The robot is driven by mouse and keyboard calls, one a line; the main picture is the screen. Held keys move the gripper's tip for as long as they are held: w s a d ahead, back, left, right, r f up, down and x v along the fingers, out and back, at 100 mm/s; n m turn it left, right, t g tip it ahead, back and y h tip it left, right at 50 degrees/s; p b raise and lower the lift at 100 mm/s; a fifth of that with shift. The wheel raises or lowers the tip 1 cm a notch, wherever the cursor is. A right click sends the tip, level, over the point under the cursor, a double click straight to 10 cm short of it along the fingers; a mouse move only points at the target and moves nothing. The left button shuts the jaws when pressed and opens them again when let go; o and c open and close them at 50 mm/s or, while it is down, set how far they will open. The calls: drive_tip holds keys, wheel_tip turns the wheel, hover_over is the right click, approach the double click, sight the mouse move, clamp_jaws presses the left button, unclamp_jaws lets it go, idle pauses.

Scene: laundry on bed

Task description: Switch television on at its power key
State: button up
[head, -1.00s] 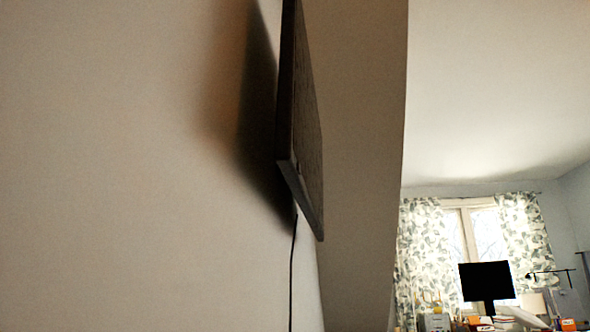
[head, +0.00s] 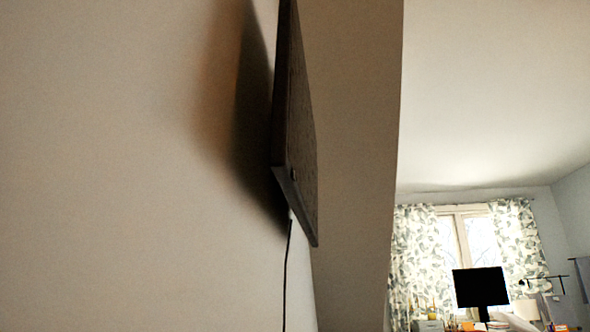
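The television (head: 295,130) is a thin dark panel mounted on the wall, seen almost edge-on from its side. The top of the television is cut off by the frame. My gripper is not in view.
The bare beige wall (head: 110,160) fills the left side. Far off at the right are a window with leaf-patterned curtains (head: 415,255), a black monitor (head: 481,287) and a cluttered desk. No obstacle shows close in front of the television.

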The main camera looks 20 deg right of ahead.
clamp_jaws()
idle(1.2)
